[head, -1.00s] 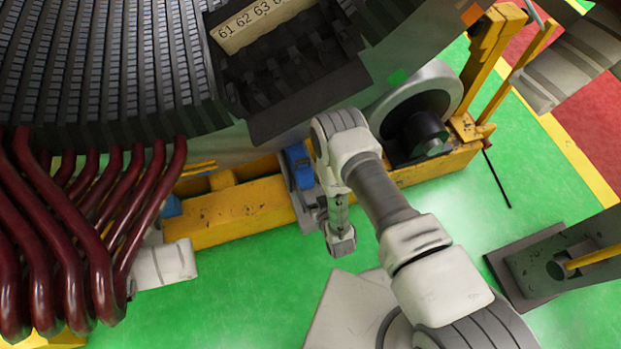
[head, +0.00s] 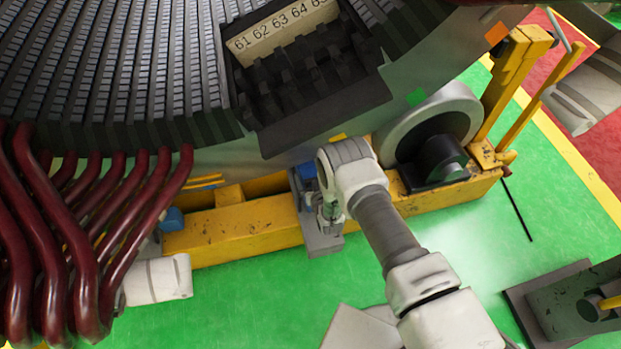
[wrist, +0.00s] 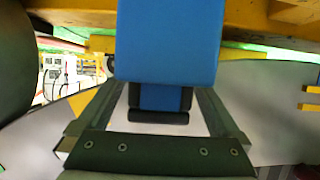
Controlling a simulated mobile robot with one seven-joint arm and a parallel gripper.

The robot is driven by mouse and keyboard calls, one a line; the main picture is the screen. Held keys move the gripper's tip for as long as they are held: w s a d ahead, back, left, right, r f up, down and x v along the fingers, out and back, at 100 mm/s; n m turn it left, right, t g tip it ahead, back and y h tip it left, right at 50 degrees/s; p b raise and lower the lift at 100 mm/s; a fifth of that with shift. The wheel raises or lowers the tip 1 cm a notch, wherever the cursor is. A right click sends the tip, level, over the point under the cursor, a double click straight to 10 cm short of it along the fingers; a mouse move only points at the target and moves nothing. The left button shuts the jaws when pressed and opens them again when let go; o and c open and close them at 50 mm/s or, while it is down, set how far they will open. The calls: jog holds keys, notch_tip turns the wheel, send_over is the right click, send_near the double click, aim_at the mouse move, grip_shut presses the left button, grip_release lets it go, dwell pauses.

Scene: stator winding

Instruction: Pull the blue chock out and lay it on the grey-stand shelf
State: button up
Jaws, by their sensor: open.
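The blue chock (head: 306,173) sits at the yellow beam below the big stator, partly hidden by my wrist. In the wrist view the blue chock (wrist: 168,42) fills the upper middle, with a dark bar (wrist: 158,117) at its near end. My gripper (wrist: 162,100) is open, with one finger on each side of that near end; I cannot tell whether either touches it. In the head view my gripper (head: 330,210) is small, beside the chock and above a grey plate (head: 322,243). I cannot tell for certain which surface is the grey-stand shelf.
The yellow beam (head: 235,226) runs behind the chock, with a large roller (head: 437,150) to the right. Dark red coil ends (head: 75,235) hang at the left. A dark grey stand (head: 575,300) is at the lower right. Green floor (head: 250,300) is open in front.

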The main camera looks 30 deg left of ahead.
jog(key=shift+w+a+f, duration=0.1)
jog(key=shift+w+a, duration=0.15)
grip_shut()
dwell(0.5)
